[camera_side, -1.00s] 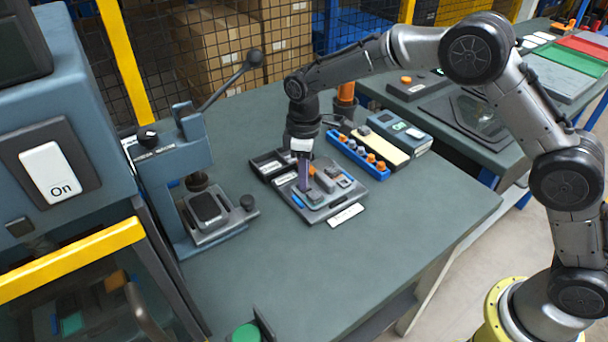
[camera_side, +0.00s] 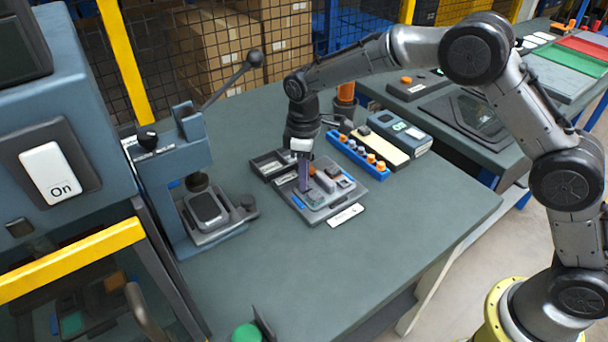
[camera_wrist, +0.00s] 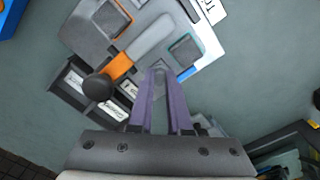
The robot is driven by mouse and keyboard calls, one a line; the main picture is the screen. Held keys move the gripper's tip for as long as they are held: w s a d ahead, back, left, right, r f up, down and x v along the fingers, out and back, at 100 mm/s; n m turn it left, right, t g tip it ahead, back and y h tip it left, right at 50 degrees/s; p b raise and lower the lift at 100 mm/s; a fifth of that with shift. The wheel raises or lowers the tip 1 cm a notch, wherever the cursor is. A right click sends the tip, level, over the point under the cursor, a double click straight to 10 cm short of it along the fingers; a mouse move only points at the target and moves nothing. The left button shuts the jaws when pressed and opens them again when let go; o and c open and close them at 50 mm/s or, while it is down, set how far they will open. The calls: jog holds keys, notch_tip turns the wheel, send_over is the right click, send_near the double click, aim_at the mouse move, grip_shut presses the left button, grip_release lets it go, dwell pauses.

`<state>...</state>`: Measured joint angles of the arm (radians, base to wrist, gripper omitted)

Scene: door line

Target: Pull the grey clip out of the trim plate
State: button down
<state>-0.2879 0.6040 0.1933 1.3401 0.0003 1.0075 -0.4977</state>
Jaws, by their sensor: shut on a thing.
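The grey trim plate (camera_side: 333,206) lies on the bench, and it fills the top of the wrist view (camera_wrist: 88,38). It carries several parts, among them a light grey bar with an orange section and a dark round knob (camera_wrist: 98,87). My gripper (camera_side: 305,189) comes down onto the plate from above. In the wrist view its purple fingers (camera_wrist: 160,74) converge close together at the plate. They are shut on the grey clip, which is mostly hidden between the fingertips. The clip appears to be at the plate's surface; I cannot tell how deep it sits.
A dark compartment tray (camera_side: 268,163) stands behind the plate. A blue rack (camera_side: 357,155) with orange and grey pegs is to its right. A white label (camera_side: 346,215) lies in front. A lever press (camera_side: 190,160) stands at left.

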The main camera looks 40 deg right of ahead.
jog(key=shift+r, duration=0.95)
jog(key=shift+r, duration=2.85)
